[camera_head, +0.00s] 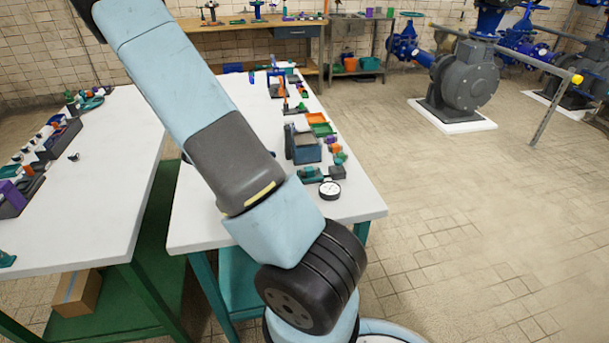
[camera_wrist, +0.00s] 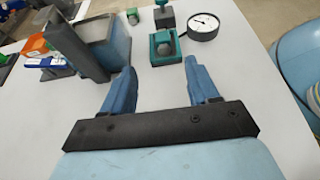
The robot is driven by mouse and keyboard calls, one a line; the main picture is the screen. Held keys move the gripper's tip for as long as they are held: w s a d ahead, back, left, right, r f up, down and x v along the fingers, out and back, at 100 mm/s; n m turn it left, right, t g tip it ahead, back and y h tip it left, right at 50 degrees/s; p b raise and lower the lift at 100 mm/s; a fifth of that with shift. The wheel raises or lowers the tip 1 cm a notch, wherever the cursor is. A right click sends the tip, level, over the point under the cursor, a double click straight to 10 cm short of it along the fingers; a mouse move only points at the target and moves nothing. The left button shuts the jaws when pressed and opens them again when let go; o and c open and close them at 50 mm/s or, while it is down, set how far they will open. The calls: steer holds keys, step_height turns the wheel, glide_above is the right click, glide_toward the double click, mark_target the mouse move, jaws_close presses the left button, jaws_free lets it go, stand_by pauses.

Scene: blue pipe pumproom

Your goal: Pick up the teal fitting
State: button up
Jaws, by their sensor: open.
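A teal fitting (camera_wrist: 165,46) with a rounded grey part in its middle lies on the white table, ahead of my fingers in the wrist view. In the head view, what looks like the same teal piece (camera_head: 309,174) lies near the table's front right, beside the gauge. My gripper (camera_wrist: 160,70) is open, with blue fingers spread and nothing between them. The fitting is beyond the fingertips and apart from them, roughly in line with the gap. My gripper does not show in the head view.
A round white gauge (camera_wrist: 203,26) stands right of the fitting, with a dark block (camera_wrist: 164,16) behind it. A blue-grey bin (camera_wrist: 105,45) is close on the left. A small green piece (camera_wrist: 133,15) lies farther back. The near tabletop is clear.

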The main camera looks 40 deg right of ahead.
mark_target(307, 168)
steer(key=x, duration=1.2)
steer(key=shift+s+d, duration=0.15)
steer(key=shift+s, duration=0.05)
steer(key=shift+c, duration=0.2)
jaws_close()
